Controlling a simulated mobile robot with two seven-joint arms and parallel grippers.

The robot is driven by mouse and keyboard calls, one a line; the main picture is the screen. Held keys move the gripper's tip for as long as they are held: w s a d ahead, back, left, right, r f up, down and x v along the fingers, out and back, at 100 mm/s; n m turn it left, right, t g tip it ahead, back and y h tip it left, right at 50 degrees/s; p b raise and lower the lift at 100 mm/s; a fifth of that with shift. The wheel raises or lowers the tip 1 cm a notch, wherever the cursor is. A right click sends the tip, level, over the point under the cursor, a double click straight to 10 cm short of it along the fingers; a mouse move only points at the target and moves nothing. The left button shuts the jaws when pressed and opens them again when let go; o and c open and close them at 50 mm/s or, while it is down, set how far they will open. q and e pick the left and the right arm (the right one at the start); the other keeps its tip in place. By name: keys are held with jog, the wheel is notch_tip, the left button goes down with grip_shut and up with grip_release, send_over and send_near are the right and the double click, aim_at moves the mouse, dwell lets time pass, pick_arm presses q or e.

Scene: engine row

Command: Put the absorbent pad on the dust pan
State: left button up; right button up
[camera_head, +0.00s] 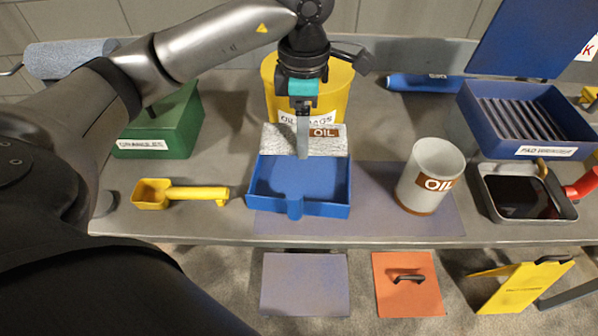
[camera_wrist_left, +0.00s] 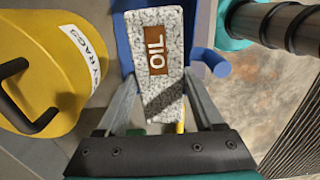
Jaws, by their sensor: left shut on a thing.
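The absorbent pad (camera_head: 335,143) is a white-grey speckled slab with a brown OIL label. My left gripper (camera_head: 302,150) points down and is shut on it; the pad also shows between the fingers in the left wrist view (camera_wrist_left: 154,88). The dust pan (camera_head: 270,183) is a shallow blue tray with a short handle at its near side. In the head view the pad shows just beyond the pan's far edge; its height above the pan is hard to tell. Blue of the pan (camera_wrist_left: 126,50) shows behind the pad in the wrist view. My right gripper is not in view.
A yellow rags bin (camera_head: 345,95) stands behind the pad. A yellow scoop (camera_head: 195,193) lies left of the pan. A white OIL can (camera_head: 434,165) stands right of it on a grey mat (camera_head: 375,205). The bench's front edge is close to the pan.

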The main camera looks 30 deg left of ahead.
pick_arm(q)
jog(key=b, duration=0.1)
send_near(302, 179)
jog(key=shift+s+d+f, duration=0.3)
jog(key=shift+s+f, duration=0.1)
jog(key=shift+s, duration=0.1)
jog(key=shift+s+d+f, duration=0.3)
jog(key=shift+s+f, duration=0.05)
jog(key=shift+s, duration=0.15)
jog(key=shift+f, duration=0.45)
jog(key=shift+f+b, duration=0.6)
jog(key=shift+f, duration=1.4)
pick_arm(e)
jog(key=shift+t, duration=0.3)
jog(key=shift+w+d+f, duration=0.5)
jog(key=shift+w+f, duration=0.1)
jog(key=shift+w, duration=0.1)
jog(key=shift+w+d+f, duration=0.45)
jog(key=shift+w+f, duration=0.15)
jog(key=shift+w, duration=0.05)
pick_arm(q)
jog(key=shift+f, duration=0.1)
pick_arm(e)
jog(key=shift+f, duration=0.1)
pick_arm(q)
jog(key=o, duration=0.9)
jog(key=shift+f, duration=0.1)
jog(key=shift+o, duration=0.8)
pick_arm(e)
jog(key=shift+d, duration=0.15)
